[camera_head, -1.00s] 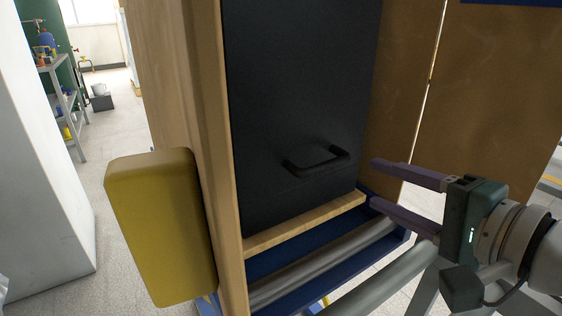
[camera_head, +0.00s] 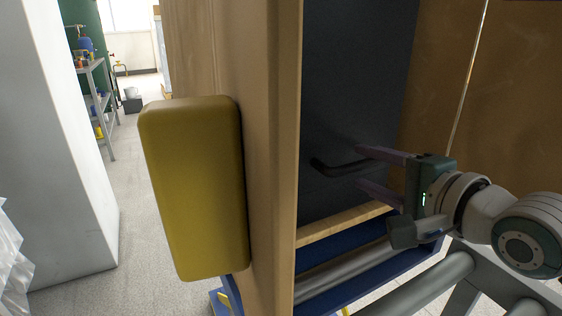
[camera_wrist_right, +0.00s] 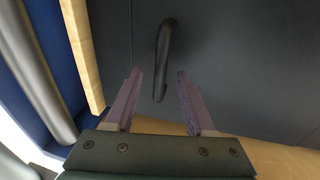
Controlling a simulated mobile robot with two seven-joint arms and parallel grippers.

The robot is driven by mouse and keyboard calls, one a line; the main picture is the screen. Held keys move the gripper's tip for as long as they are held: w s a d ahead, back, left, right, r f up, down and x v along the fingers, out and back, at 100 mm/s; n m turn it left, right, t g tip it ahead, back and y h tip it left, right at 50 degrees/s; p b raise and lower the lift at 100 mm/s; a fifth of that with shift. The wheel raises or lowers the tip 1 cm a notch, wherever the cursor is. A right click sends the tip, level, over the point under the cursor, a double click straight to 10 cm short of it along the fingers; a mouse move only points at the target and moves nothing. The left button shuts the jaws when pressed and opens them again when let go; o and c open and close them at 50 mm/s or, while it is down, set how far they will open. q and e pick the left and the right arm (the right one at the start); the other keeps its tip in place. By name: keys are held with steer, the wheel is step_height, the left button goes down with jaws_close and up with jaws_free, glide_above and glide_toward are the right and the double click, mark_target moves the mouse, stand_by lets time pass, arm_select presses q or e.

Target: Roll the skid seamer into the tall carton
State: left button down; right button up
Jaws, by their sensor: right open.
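The skid seamer (camera_head: 345,70) is a tall dark panel-sided body on a pale wooden skid (camera_head: 345,223). It stands between the walls of the tall brown carton (camera_head: 271,130), above blue-framed rollers. A black bar handle (camera_head: 335,168) sticks out low on its dark face; it also shows in the right wrist view (camera_wrist_right: 163,50). My right gripper (camera_head: 362,168) is open at the handle's right end. In the right wrist view the handle's near end lies between the two purple fingers (camera_wrist_right: 159,75), and I see no clear contact. My left gripper is out of view.
A yellow padded block (camera_head: 195,185) sits against the carton's left outer side. Grey rollers (camera_head: 345,270) in a blue frame run below. A white cabinet (camera_head: 60,150) stands left, with open floor (camera_head: 135,200) between. A shelf (camera_head: 98,100) stands behind.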

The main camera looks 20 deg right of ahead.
steer(key=shift+w, duration=0.15)
jaws_close()
stand_by(0.4)
stand_by(1.0)
